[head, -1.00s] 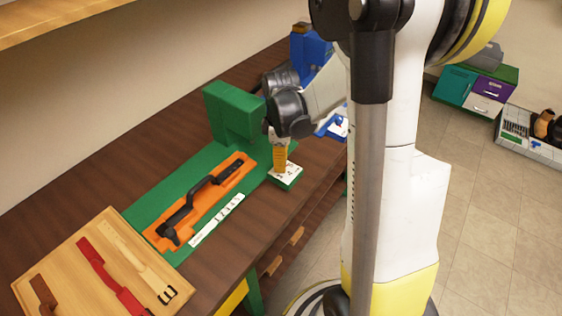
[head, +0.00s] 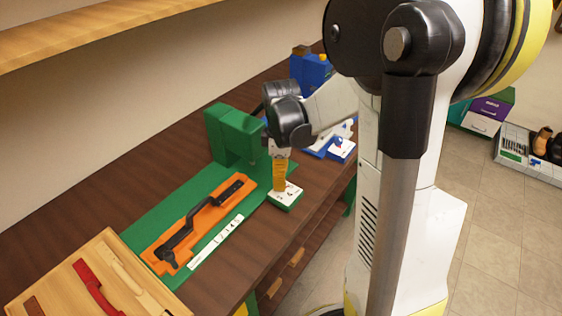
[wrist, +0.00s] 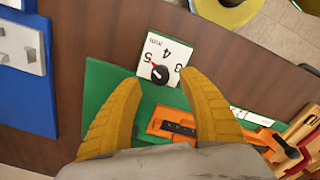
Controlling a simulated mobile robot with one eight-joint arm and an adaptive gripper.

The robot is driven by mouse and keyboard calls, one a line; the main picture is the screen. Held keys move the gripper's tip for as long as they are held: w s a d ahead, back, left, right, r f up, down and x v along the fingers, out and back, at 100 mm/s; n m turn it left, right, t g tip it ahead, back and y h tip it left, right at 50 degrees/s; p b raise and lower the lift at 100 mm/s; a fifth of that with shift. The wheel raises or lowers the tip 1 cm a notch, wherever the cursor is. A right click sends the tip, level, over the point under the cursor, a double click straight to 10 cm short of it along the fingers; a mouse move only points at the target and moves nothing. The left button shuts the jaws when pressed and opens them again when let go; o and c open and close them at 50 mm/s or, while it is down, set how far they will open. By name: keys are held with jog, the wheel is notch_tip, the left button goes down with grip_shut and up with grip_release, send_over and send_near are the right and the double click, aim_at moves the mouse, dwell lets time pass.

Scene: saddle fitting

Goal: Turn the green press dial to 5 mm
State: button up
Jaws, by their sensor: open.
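The press dial is a black knob (wrist: 160,74) with a red mark on a white plate numbered 3, 4 and 5, edged in green. In the wrist view the red mark points up-left, toward the 5 as far as I can tell. The plate (head: 288,199) shows at the front of the green press (head: 232,135) in the head view. My gripper (wrist: 160,77) is open, its yellow fingers on either side of the knob. In the head view my gripper (head: 280,178) is just above the plate; contact with the knob cannot be told.
An orange fixture (head: 180,235) with a black handle lies on the green base beside a white scale strip (head: 216,242). A wooden board (head: 70,255) with straps is at the near left. A blue station (head: 312,75) stands farther back.

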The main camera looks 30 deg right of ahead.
notch_tip(320, 180, up, 9)
dwell(0.7)
jog(key=s+a+r+m+t, duration=0.3)
jog(key=s+a+m+t, duration=0.4)
jog(key=s+a+m, duration=0.3)
jog(key=a, duration=0.3)
jog(key=shift+s+a+r, duration=0.25)
jog(key=shift+s, duration=0.15)
